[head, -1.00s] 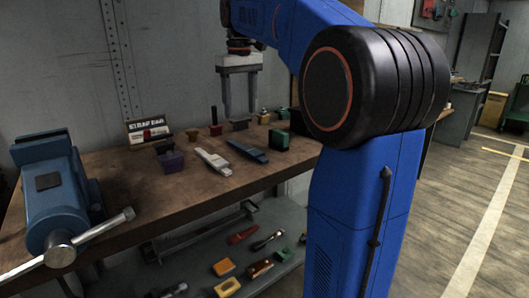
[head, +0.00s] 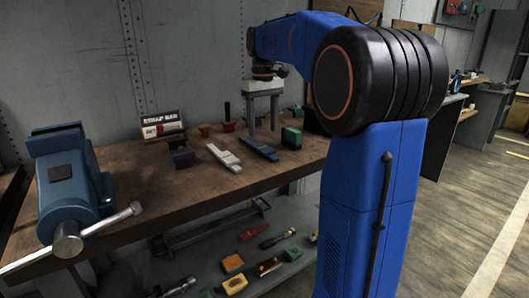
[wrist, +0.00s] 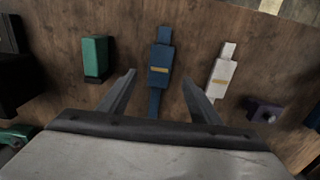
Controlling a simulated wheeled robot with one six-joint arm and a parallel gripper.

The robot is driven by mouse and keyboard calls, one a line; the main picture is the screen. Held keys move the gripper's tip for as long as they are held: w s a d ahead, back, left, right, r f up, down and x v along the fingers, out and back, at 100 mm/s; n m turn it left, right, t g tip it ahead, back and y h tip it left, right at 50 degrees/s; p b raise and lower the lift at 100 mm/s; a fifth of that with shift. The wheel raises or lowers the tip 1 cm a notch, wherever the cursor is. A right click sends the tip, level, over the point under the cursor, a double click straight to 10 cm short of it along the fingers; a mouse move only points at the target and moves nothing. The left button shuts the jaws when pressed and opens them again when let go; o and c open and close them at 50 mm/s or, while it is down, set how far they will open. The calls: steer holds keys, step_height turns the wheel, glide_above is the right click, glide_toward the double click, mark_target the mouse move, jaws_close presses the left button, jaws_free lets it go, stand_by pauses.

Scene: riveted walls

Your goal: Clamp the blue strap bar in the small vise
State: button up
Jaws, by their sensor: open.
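The blue strap bar (head: 259,149) lies flat on the wooden bench, to the right of a similar white bar. In the wrist view the blue strap bar (wrist: 159,68) lies between the open fingers of my gripper (wrist: 160,85), with its yellow mark showing. In the head view my gripper (head: 263,128) points down, open and empty, just behind or above the blue bar; the exact height cannot be told. The blue vise (head: 68,190), with a long metal handle, stands at the left end of the bench.
The white bar (head: 223,157) lies close to the left of the blue one. A green block (head: 291,138) stands to its right and a purple block (head: 183,158) farther left. A sign (head: 161,125) stands behind. Loose items lie on the lower shelf (head: 290,264).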

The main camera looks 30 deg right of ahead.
mark_target(264, 148)
steer(key=shift+s+f, duration=0.2)
steer(key=shift+f, duration=1.6)
steer(key=shift+s+f, duration=0.15)
steer(key=shift+f, duration=1.6)
steer(key=shift+c, duration=0.6)
steer(key=shift+r, duration=0.1)
jaws_close()
